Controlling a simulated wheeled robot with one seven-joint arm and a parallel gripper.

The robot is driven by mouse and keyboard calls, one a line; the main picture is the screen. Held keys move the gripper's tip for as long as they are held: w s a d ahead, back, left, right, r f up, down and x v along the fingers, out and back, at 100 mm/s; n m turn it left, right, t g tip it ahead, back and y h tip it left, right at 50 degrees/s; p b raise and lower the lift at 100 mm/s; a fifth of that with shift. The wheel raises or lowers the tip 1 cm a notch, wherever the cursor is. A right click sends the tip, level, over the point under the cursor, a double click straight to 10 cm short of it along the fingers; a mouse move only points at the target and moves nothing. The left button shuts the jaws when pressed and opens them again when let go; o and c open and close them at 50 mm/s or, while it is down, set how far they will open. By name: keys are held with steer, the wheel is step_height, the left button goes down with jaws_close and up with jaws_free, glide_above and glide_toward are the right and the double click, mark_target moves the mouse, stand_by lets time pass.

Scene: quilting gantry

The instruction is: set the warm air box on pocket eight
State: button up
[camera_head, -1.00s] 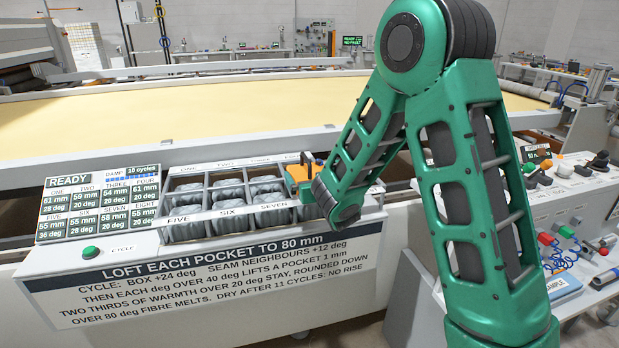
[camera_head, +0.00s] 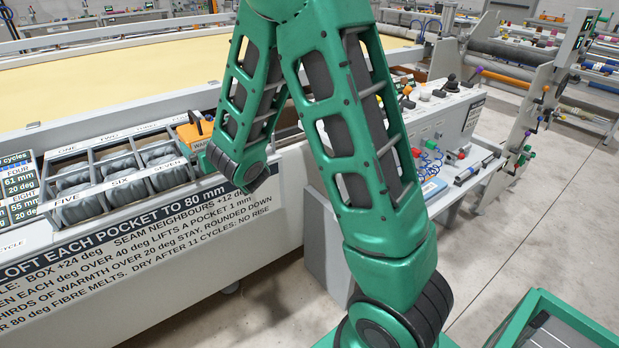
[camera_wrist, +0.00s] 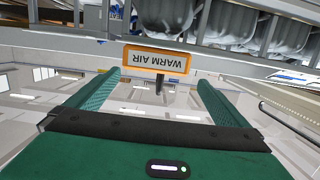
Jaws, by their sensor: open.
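The orange warm air box (camera_head: 192,133) is at the right end of the pocket frame (camera_head: 108,165), beyond the label SEVEN. My arm partly covers it, and I cannot tell whether it sits fully on the end pocket. No label for pocket eight shows on the frame. In the wrist view its orange-edged WARM AIR plate (camera_wrist: 157,58) appears upside down just beyond my fingertips. My gripper (camera_wrist: 158,80) is open, its two green fingers apart with a gap below the plate. In the head view my wrist hides the fingers.
The readout panel (camera_head: 22,190) at the left edge shows EIGHT at 55 mm and 20 deg. A console with levers (camera_head: 437,105) stands right of the frame. A grey roller stand (camera_head: 535,95) is farther right.

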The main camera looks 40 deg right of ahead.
steer(key=s+d+f+m+g+h, duration=0.2)
steer(key=s+d+m+g+h, duration=0.45)
steer(key=s+d, duration=1.05)
steer(key=s+a+g+y, duration=0.1)
steer(key=s+g+y, duration=0.2)
steer(key=s, duration=1.1)
steer(key=s+a+r+g+y, duration=0.1)
steer(key=s+g+y, duration=0.3)
steer(key=s, duration=1)
steer(key=g, duration=0.3)
steer(key=shift+s+a, duration=0.2)
steer(key=shift+a, duration=0.1)
steer(key=shift+n, duration=0.25)
steer(key=shift+w+f, duration=0.25)
steer(key=shift+w, duration=0.35)
